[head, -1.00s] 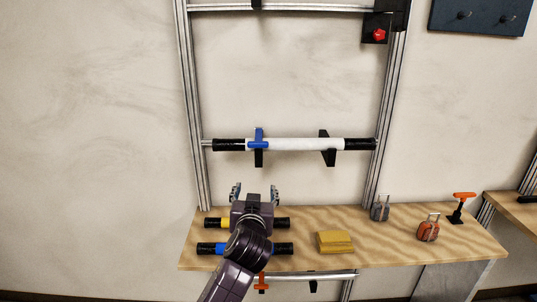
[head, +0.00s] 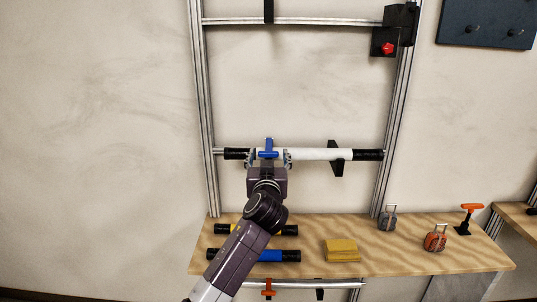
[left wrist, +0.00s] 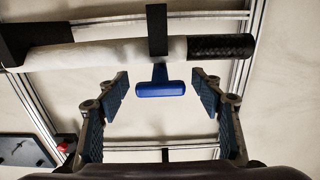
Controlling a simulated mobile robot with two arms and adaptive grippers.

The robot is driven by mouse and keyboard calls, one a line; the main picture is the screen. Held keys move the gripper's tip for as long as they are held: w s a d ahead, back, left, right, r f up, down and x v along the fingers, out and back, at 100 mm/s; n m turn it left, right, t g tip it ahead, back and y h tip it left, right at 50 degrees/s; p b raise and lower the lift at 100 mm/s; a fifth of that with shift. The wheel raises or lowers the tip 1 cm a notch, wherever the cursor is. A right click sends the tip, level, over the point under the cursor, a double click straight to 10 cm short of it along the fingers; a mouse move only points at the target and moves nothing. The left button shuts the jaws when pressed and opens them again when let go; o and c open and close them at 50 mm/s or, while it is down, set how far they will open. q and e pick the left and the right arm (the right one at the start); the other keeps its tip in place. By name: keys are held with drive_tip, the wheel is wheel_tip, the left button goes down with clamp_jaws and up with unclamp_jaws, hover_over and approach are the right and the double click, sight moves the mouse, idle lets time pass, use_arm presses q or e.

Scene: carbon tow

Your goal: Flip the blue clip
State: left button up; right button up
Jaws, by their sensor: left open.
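The blue clip (head: 268,153) is a T-shaped lever on a black bracket, on the left part of the white tube (head: 312,154) on the frame. In the left wrist view the blue clip (left wrist: 160,87) shows its bar level below the tube, between and a little beyond my fingertips. My left gripper (head: 268,158) is open, one finger on each side of the clip. In the left wrist view my left gripper (left wrist: 160,90) is empty, with gaps on both sides of the bar. My right gripper is not in view.
A wooden bench (head: 400,255) runs below the frame. A yellow cloth (head: 342,250), a grey weight-like block (head: 387,218), a red one (head: 435,238) and an orange-handled tool (head: 467,217) stand on it. A red knob (head: 388,48) sits at the upper right.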

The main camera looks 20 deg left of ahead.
use_arm(q)
drive_tip(key=shift+w, duration=0.15)
clamp_jaws()
drive_tip(key=shift+r, duration=0.1)
idle(0.4)
